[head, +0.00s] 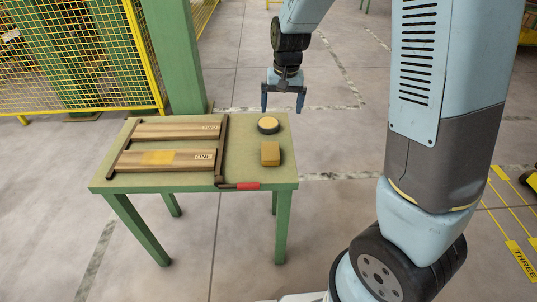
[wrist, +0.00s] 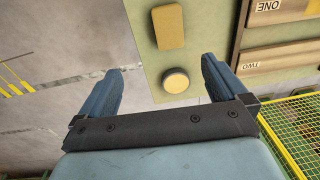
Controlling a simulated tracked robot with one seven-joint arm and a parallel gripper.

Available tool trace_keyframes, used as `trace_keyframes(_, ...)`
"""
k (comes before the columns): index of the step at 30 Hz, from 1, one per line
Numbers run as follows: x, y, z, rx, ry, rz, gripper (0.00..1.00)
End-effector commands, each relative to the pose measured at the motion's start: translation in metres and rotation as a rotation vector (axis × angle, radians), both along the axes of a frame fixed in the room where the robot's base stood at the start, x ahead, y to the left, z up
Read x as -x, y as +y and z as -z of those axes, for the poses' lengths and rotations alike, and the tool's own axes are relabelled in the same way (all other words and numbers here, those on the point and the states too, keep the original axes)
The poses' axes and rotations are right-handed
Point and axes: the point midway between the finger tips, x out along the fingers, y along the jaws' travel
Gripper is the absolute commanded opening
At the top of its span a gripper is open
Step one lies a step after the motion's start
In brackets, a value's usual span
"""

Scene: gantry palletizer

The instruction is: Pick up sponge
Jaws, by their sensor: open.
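The sponge looks to be the tan-yellow block (head: 270,154) lying on the right part of the green table. It also shows in the wrist view as a rounded rectangle (wrist: 169,26) at the top, beyond the fingertips. My gripper (head: 283,106) hangs above and behind the table's back right corner, pointing down. In the wrist view my gripper (wrist: 161,68) has its two blue fingers wide apart with nothing between them. It is apart from the block.
A round dark puck with a cream top (head: 268,125) sits behind the block; in the wrist view it (wrist: 176,81) is nearer the fingers. A wooden rack (head: 167,144) marked ONE and TWO fills the table's left. A red-handled tool (head: 247,186) lies at the front edge. Yellow fencing (head: 80,60) stands behind.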

Motion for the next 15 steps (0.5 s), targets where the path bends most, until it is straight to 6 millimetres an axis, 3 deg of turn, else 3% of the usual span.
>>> trace_keyframes(3, -0.009, 0.015, 0.03, 0.027, 0.029, -0.001, 0.99)
trace_keyframes(6, -0.014, 0.023, 0.047, 0.042, 0.04, 0.001, 0.99)
trace_keyframes(15, -0.018, 0.031, 0.074, 0.059, 0.054, 0.002, 0.99)
